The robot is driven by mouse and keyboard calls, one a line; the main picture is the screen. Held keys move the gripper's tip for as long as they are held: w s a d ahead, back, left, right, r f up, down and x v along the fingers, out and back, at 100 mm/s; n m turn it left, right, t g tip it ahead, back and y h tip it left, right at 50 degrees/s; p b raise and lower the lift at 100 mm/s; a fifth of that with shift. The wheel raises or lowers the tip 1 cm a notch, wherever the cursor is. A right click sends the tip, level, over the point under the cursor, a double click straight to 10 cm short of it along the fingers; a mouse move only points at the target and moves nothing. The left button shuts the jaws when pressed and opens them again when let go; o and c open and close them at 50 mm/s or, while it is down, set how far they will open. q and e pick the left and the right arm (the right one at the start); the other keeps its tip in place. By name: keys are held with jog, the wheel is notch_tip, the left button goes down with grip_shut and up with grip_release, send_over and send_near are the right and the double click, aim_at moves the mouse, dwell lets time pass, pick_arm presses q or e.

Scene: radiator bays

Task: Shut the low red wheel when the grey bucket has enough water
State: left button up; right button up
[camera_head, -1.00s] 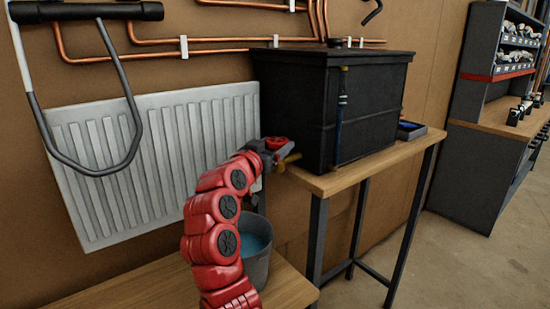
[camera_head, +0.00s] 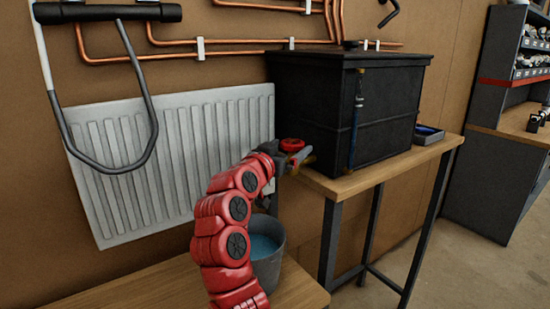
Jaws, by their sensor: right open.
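The low red wheel (camera_head: 292,144) sits on a brass tap (camera_head: 308,160) at the left front corner of the black tank (camera_head: 325,110). My right gripper (camera_head: 296,159) is at the wheel, just in front of and below it in the picture, with its jaws open. Whether a finger touches the wheel I cannot tell. The grey bucket (camera_head: 273,273) stands upright on the low wooden bench, partly hidden by my red right arm. Blue water (camera_head: 263,247) shows inside it, below the rim. My left gripper is not in view.
The tank stands on a wooden-topped table (camera_head: 350,182) with dark legs. A white radiator (camera_head: 180,150) and copper pipes are on the wall behind. A dark hose loop hangs at left. Floor is free at the right, before a grey shelf unit (camera_head: 490,190).

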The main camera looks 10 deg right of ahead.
jog(key=b+v, duration=0.1)
jog(key=v, duration=1.5)
jog(key=shift+s+a+b, duration=0.3)
